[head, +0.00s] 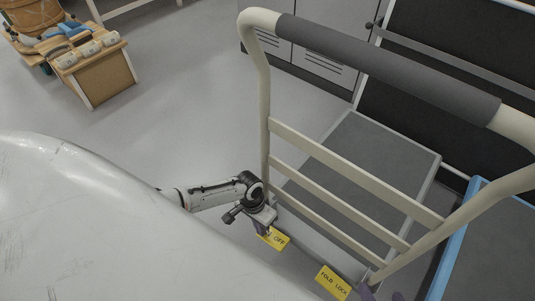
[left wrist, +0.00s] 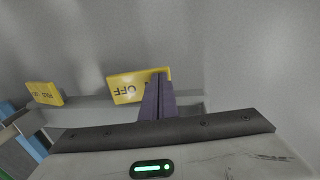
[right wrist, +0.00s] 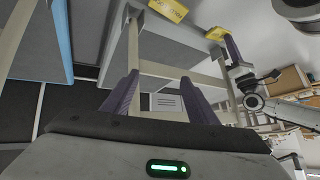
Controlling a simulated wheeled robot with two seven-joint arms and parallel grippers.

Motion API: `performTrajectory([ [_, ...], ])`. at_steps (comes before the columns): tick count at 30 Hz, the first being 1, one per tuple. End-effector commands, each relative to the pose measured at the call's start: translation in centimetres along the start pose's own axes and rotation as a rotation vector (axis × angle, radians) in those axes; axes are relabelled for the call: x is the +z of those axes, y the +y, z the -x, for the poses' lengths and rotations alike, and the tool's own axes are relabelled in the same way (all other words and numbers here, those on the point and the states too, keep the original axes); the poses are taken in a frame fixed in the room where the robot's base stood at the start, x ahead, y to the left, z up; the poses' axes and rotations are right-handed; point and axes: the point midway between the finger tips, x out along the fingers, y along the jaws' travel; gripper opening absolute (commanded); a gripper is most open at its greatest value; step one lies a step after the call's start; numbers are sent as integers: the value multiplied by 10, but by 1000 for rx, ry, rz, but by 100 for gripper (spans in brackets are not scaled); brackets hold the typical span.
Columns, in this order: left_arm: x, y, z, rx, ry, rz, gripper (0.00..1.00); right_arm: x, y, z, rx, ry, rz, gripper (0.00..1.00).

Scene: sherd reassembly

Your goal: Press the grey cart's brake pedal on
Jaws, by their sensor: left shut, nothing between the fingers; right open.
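The grey cart has a grey deck (head: 365,160) and a cream tube handle frame (head: 262,90). A yellow plate reading OFF (head: 278,239) sits low at the near end of the cart; it also shows in the left wrist view (left wrist: 124,90). My left gripper (head: 265,231) is shut and empty, its fingertips overlapping one end of this plate in both views. Whether they touch it I cannot tell. The fingers hide part of the plate. A second yellow plate reads FOLD LOCK (head: 332,282). My right gripper (right wrist: 163,80) is open and empty near the cart's frame.
A blue-edged cart (head: 480,235) stands close on the right. Grey cabinets (head: 310,55) and a dark panel (head: 460,40) are behind. A wooden box with several items (head: 105,80) stands far left. The floor between is clear.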

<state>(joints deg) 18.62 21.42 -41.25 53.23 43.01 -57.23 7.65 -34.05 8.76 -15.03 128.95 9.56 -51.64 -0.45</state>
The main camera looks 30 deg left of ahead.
Motion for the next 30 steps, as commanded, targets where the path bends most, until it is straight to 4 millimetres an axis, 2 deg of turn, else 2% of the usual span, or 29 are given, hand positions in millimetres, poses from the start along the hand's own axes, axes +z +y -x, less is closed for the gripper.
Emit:
performTrajectory([
  [8, -1, 2, 0, -1, -2, -6, 0, -1, -1, 1, -1, 0, -1, 53],
  [14, -1, 2, 10, -2, -2, -5, 0, -8, -2, 8, -1, 0, -1, 53],
  [30, 2, 0, 76, -3, -3, 2, 0, -50, -14, 55, -1, 0, 0, 53],
])
